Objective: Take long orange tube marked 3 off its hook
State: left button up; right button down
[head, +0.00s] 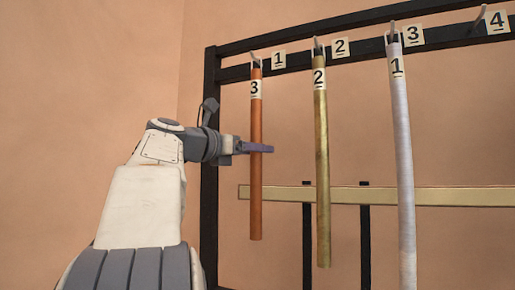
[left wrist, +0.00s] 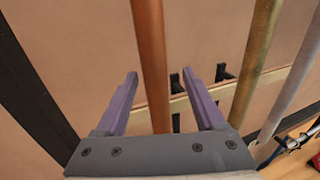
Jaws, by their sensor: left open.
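The orange tube marked 3 (head: 256,190) hangs upright from the hook (head: 255,58) beside the rack label 1. Its lower end hangs free. My left gripper (head: 258,148) is at the tube's upper-middle part, below its 3 label. In the left wrist view the orange tube (left wrist: 152,60) passes between the two open purple fingers of my left gripper (left wrist: 160,85), with a gap visible on both sides. Whether a finger touches the tube cannot be told from the head view. My right gripper is not in view.
A brass-coloured tube marked 2 (head: 322,170) and a pale grey tube marked 1 (head: 402,170) hang to the right on the black rack (head: 210,180). A horizontal wooden bar (head: 450,193) runs behind the tubes. The hook by label 4 (head: 478,18) is empty.

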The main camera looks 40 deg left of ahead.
pick_arm(q)
jog(key=w+p, duration=0.1)
jog(key=w, duration=0.3)
jog(key=shift+w+f, duration=0.1)
jog(key=shift+w, duration=0.2)
jog(key=shift+a, duration=0.1)
grip_shut()
jog(key=shift+s, duration=0.1)
dwell(0.9)
